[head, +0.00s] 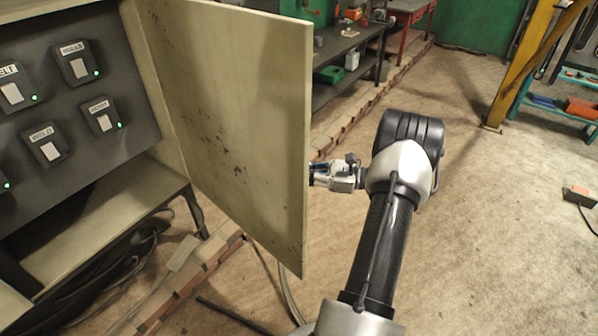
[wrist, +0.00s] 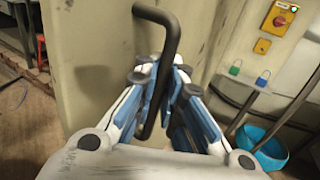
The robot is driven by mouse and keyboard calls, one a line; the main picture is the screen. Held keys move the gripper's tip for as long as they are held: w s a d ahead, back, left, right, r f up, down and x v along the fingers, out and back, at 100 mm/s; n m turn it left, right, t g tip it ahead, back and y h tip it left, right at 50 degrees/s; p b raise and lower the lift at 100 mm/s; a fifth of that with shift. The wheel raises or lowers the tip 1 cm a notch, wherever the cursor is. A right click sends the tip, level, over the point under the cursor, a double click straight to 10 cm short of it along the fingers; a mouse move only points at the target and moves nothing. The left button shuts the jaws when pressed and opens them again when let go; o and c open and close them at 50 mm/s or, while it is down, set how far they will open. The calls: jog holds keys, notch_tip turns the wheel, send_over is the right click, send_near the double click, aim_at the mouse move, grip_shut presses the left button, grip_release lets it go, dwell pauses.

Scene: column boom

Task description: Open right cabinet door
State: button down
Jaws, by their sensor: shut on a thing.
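The right cabinet door (head: 235,110) is a beige, scuffed panel that stands swung open to the right of the cabinet (head: 160,90). Its inner face shows in the head view. In the wrist view the door's outer face (wrist: 85,50) carries a dark bar handle (wrist: 172,40). My gripper (wrist: 163,85) has its blue and white fingers shut around the handle's lower part. In the head view my gripper (head: 325,175) is at the door's free edge, its fingertips partly hidden behind the panel.
Labelled switch boxes (head: 77,62) with green lights sit inside the cabinet. A workbench (head: 340,50) stands behind the door. A yellow post (head: 525,70) and a blue rack (head: 560,90) are at the right. The floor (head: 480,230) right of my arm is mostly clear.

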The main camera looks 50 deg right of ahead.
jog(key=shift+s+f, duration=0.15)
jog(key=c, duration=1.9)
grip_release()
jog(key=shift+s, duration=0.15)
jog(key=shift+o, duration=1)
jog(key=v, duration=1.1)
jog(key=shift+s+d, duration=0.25)
jog(key=shift+s, duration=0.1)
